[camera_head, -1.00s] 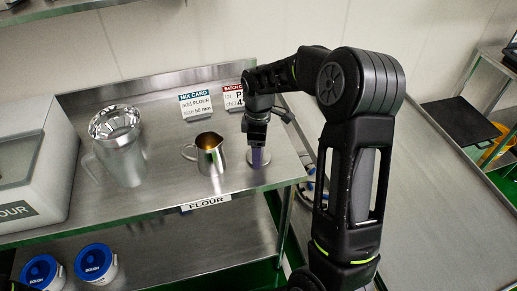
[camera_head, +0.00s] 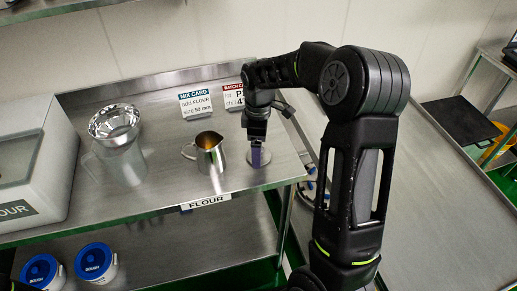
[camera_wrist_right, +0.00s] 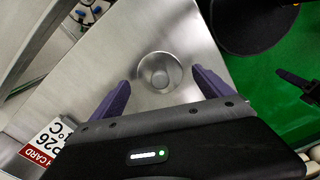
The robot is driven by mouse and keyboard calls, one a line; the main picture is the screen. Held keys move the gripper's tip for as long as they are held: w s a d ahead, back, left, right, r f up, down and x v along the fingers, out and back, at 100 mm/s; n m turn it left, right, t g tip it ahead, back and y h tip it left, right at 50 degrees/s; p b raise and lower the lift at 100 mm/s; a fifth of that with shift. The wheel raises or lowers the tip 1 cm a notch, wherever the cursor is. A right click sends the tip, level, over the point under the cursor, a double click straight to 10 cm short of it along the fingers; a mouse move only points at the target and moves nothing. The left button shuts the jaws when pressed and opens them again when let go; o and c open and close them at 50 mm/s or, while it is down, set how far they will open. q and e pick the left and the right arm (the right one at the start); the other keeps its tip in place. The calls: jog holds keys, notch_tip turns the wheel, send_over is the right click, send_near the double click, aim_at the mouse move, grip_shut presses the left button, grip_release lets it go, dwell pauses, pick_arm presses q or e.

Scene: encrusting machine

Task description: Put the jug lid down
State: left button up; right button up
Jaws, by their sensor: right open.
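The jug lid (camera_wrist_right: 158,72) is a round steel disc with a raised knob. It lies flat on the steel table near the table's right corner. In the head view only its edge (camera_head: 267,158) shows around my fingers. My right gripper (camera_wrist_right: 160,80) is open, its purple fingers on either side of the lid and apart from it in the wrist view. In the head view the right gripper (camera_head: 257,155) points down over the lid. A small open steel jug (camera_head: 209,155) with a handle stands upright to the left. My left gripper is not in view.
A clear jug (camera_head: 122,163) with a steel funnel (camera_head: 114,123) stands further left, beside a white flour bin (camera_head: 28,165). Two cards stand at the back; the batch card (camera_head: 232,96) is close to my right arm. Blue-lidded tubs (camera_head: 95,262) sit on the lower shelf.

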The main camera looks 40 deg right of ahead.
notch_tip(320, 180, up, 11)
jog(key=shift+f+b, duration=0.15)
jog(key=shift+b, duration=0.25)
dwell(0.7)
